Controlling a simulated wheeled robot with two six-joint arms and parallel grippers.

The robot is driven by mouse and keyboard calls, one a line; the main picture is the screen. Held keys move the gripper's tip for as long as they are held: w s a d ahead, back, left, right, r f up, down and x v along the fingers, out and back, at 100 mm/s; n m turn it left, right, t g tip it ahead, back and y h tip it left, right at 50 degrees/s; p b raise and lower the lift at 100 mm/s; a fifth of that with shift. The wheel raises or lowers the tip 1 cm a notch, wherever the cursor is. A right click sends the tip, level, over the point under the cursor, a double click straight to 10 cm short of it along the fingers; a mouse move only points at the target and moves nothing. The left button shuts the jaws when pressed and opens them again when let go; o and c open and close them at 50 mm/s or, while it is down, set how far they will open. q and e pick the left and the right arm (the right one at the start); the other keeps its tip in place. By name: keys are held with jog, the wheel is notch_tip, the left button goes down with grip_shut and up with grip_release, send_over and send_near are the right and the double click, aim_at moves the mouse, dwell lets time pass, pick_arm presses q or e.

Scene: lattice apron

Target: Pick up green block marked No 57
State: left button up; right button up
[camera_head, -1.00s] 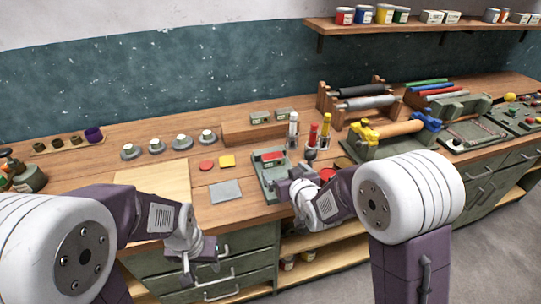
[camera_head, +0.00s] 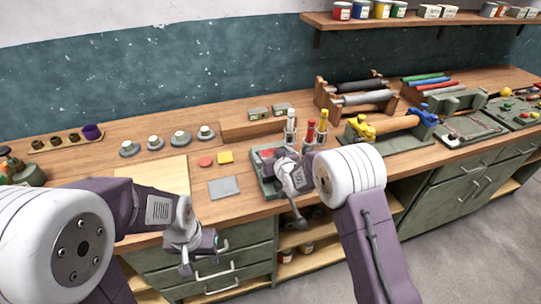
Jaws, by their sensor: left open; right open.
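Two small grey-green blocks with pale labels sit on a raised wooden ledge at the back of the bench: a left one (camera_head: 258,113) and a right one (camera_head: 281,109). Their labels are too small to read, so I cannot tell which is No 57. My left gripper (camera_head: 199,256) is open and empty in front of the bench's drawers, well short of the blocks. My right gripper (camera_head: 290,195) is open near the bench's front edge, over the front of a green tray (camera_head: 262,184), nearer to me than the blocks. It partly hides the tray.
Upright tubes with white, red and yellow tops (camera_head: 310,131) stand right of the ledge, close to the blocks. A roller press (camera_head: 385,135) lies further right. Round grey pieces (camera_head: 180,139) stand left of the ledge. A pale board (camera_head: 150,180) is bare.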

jog(key=shift+r, duration=0.1)
jog(key=shift+s, duration=0.15)
jog(key=c, duration=2)
jog(key=shift+r, duration=0.15)
grip_shut()
notch_tip(320, 180, up, 10)
